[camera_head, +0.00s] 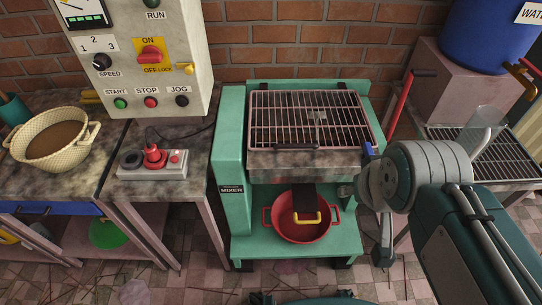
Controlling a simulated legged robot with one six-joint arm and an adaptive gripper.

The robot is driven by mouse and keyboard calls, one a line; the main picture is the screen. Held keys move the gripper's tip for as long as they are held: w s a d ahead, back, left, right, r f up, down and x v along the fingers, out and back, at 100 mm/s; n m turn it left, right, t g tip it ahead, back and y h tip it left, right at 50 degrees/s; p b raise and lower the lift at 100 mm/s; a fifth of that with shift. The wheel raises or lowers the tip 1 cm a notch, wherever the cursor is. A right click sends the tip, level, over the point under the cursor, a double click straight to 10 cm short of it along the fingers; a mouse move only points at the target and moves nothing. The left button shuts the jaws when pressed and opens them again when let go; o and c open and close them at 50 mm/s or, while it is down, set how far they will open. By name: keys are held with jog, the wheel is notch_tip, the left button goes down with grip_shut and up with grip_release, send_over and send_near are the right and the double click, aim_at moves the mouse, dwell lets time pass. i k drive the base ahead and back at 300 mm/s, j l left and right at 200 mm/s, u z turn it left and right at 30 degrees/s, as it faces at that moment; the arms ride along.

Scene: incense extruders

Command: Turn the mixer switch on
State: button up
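The teal mixer (233,150) stands in the middle, with a "MIXER" label on its left post and a metal grate (310,115) on top. A grey control panel (185,25) at upper left carries a red rotary switch (151,54) with "ON" above it and "OFF" below it. I cannot tell which setting it is at. No switch on the mixer body itself is clear to me. My gripper (378,215) hangs at the mixer's right side, far from the panel. It is seen edge-on, partly hidden by my wrist, and its opening is unclear. I see nothing held in it.
A power strip (152,172) with a red plug sits on the left table below the panel. A woven bowl (52,140) stands farther left. A red pan (303,230) sits on the mixer's lower shelf. A blue barrel (485,30) stands at upper right above a rack.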

aim_at(151, 54)
jog(key=j+z, duration=0.45)
jog(key=j, duration=0.9)
